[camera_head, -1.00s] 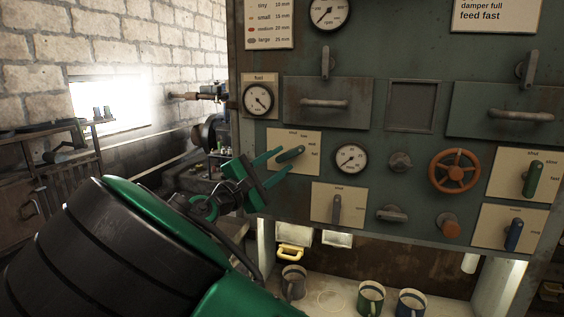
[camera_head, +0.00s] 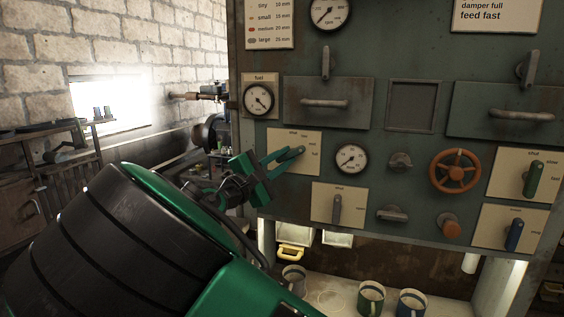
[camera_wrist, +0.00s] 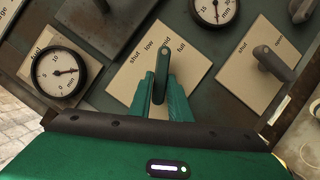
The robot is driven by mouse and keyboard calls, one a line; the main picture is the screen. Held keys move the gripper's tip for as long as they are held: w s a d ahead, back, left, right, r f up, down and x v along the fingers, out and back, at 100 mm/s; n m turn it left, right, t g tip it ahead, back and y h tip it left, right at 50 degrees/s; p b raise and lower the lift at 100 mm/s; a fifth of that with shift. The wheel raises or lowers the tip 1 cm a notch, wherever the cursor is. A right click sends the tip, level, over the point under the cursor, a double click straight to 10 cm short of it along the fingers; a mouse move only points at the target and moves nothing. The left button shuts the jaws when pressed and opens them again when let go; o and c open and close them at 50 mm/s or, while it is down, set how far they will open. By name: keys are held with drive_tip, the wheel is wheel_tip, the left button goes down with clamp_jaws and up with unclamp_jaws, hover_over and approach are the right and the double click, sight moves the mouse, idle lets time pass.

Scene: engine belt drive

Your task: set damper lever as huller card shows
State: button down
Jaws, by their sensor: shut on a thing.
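The green panel carries a fuel gauge (camera_head: 258,99), another gauge (camera_head: 351,158), an orange handwheel (camera_head: 455,171) and a lower lever (camera_head: 337,208). A green lever (camera_head: 534,180) and a blue lever (camera_head: 514,234) are at the right. Several mugs, including a green one (camera_head: 371,298), stand below.

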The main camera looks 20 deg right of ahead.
drive_tip(key=shift+r+m+g+y, duration=0.1)
drive_tip(key=shift+m+g+y, duration=0.35)
drive_tip(key=shift+m, duration=1)
drive_tip(key=shift+r+m+g+y, duration=0.1)
drive_tip(key=shift+m+g+y, duration=0.3)
drive_tip(key=shift+m, duration=1.05)
drive_tip(key=c, duration=1.7)
unclamp_jaws()
drive_tip(key=shift+a+r, duration=0.1)
drive_tip(key=shift+a, duration=0.05)
drive_tip(key=v, duration=1)
drive_tip(key=shift+s+a, duration=0.1)
drive_tip(key=shift+a, duration=0.2)
